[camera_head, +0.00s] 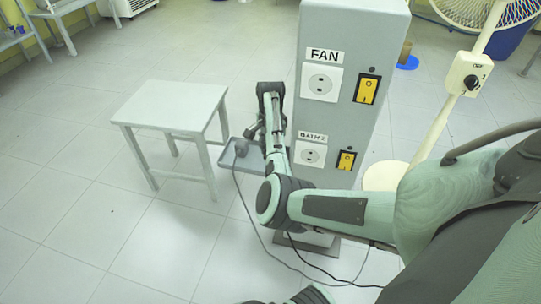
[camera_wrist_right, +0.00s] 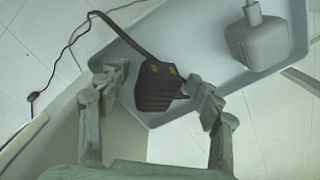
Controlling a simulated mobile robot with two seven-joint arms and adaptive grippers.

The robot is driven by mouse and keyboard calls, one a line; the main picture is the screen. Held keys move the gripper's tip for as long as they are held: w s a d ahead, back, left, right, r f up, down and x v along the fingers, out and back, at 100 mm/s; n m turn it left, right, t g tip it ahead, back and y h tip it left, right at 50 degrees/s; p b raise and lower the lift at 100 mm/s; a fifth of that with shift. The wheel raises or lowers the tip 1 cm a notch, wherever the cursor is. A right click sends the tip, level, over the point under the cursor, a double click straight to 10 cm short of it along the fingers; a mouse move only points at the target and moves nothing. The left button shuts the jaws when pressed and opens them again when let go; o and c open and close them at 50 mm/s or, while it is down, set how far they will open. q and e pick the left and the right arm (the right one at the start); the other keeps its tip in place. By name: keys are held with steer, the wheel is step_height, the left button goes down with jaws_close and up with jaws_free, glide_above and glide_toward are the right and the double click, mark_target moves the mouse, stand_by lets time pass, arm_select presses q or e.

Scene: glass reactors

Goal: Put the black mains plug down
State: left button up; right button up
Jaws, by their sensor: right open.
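The black mains plug (camera_wrist_right: 158,86), with small orange marks and a dark cable, is at the grey tray (camera_wrist_right: 195,99) in the right wrist view. It lies between the spread fingers of my right gripper (camera_wrist_right: 157,77), which is open. Whether a finger still touches the plug, I cannot tell. In the head view the tray (camera_head: 228,160) is on the far side of my right forearm, beside the white stool. The black plug cannot be made out there. My left gripper is not in view.
A grey plug (camera_wrist_right: 258,40) sits in the tray. The white stool (camera_head: 172,105) stands to the left. A grey column (camera_head: 345,45) with FAN and BATH 2 sockets rises to the right. Cables (camera_head: 262,238) trail over the floor. Open floor lies at lower left.

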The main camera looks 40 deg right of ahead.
steer(key=shift+r, duration=0.35)
step_height(320, 180, up, 7)
steer(key=shift+f+p, duration=0.2)
steer(key=shift+p, duration=0.5)
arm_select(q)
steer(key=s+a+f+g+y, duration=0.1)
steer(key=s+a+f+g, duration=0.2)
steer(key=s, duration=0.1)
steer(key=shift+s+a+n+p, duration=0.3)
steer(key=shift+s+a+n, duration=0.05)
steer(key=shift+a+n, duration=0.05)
arm_select(e)
step_height(320, 180, up, 6)
steer(key=shift+f, duration=0.1)
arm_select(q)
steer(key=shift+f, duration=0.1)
arm_select(e)
steer(key=shift+w, duration=0.1)
